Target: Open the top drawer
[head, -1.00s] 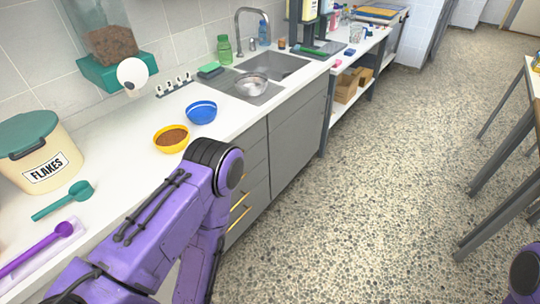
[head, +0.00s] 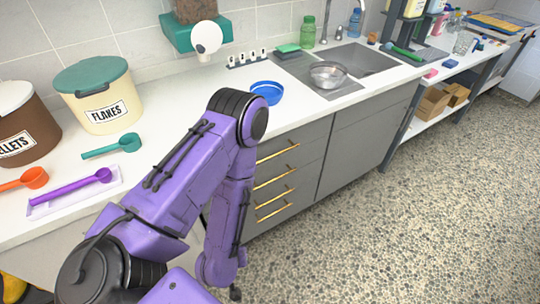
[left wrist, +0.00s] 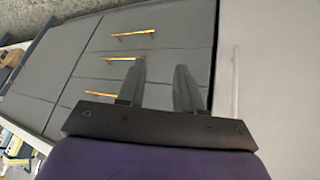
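The grey drawer stack under the counter has several gold bar handles. The top drawer (head: 296,141) looks shut, with its handle (head: 278,152) just right of my left arm's elbow in the head view. In the left wrist view the cabinet appears upside down, with three gold handles, one of them (left wrist: 133,34) farthest from the gripper. The top drawer's handle is not clearly identifiable there. My left gripper (left wrist: 160,65) is open and empty, its fingers apart in front of the drawer fronts. It is hidden in the head view. My right gripper is not in view.
The white counter holds a blue bowl (head: 266,93), a flakes bin (head: 98,97), a purple scoop (head: 70,187) and a teal scoop (head: 112,147). A sink (head: 360,60) lies to the right. The speckled floor (head: 400,230) before the cabinets is clear.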

